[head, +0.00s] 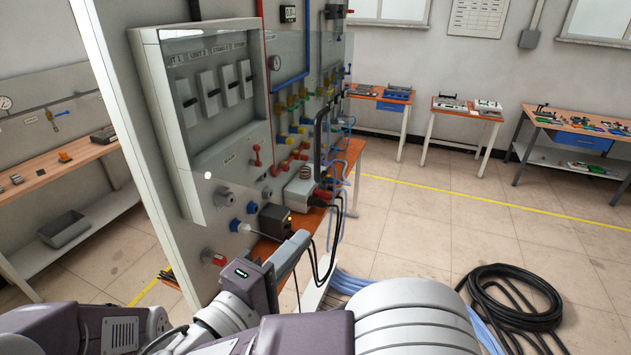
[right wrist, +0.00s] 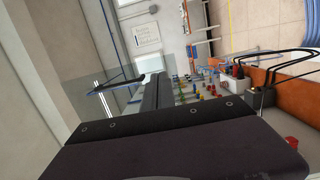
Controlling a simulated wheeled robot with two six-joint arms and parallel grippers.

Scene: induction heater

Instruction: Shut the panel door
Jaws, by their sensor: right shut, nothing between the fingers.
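The panel door is a clear pane (head: 296,70) at the right side of the grey switch box (head: 150,110). It appears swung out to the right, with a black bar handle (head: 319,145) near its far edge. In the right wrist view the clear pane (right wrist: 75,85) and its black handle (right wrist: 118,82) show left of the fingers. My right gripper (head: 301,241) is shut and empty, below the box and the handle, apart from both. Its shut fingers also show in the right wrist view (right wrist: 157,88). My left gripper is out of view.
Below the box, the board carries red and blue connectors (head: 238,225) and a black unit (head: 275,221) with cables. A coiled black hose (head: 515,297) lies on the floor at right. Workbenches (head: 575,130) stand at the back. Floor between is clear.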

